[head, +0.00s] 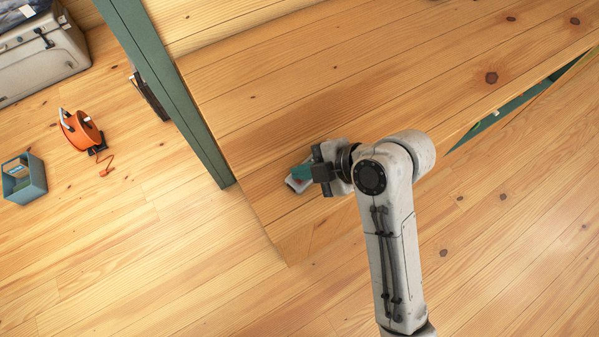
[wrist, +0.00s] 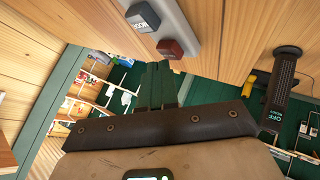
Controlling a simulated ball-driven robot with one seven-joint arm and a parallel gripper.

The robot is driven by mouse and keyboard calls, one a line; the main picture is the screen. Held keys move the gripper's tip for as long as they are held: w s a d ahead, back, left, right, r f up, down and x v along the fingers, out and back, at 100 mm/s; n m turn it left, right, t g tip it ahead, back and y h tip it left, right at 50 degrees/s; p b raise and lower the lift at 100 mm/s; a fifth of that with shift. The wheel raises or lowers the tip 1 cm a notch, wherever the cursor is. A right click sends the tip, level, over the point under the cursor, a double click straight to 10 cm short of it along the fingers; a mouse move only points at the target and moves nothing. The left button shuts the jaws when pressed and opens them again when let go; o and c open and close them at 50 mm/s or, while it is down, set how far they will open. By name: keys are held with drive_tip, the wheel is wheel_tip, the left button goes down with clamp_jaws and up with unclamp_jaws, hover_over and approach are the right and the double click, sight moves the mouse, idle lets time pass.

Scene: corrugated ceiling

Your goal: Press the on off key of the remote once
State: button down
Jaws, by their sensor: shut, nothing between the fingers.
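The remote (head: 297,185) lies on the wooden table near its corner, mostly covered by my gripper in the head view. In the wrist view the grey remote (wrist: 184,19) is at the top, with a dark lettered key (wrist: 142,17) and a red key (wrist: 171,48). Any lettering on the red key is too small to read. My gripper (head: 301,172) is over the remote. In the wrist view its green fingers (wrist: 157,70) are together and empty, with their tips close beside the red key. I cannot tell whether they touch it.
The tabletop (head: 330,90) is clear to the right and behind. A green post (head: 180,100) rises beside the table's left edge. On the floor at left are an orange reel (head: 82,130), a blue box (head: 24,180) and a grey case (head: 40,50).

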drive_tip(key=shift+f, duration=0.3)
idle(0.5)
drive_tip(key=shift+r+p, duration=0.55)
drive_tip(key=shift+r, duration=0.3)
drive_tip(key=shift+r, duration=0.1)
wheel_tip(320, 180, up, 5)
drive_tip(key=p, duration=0.4)
idle(0.7)
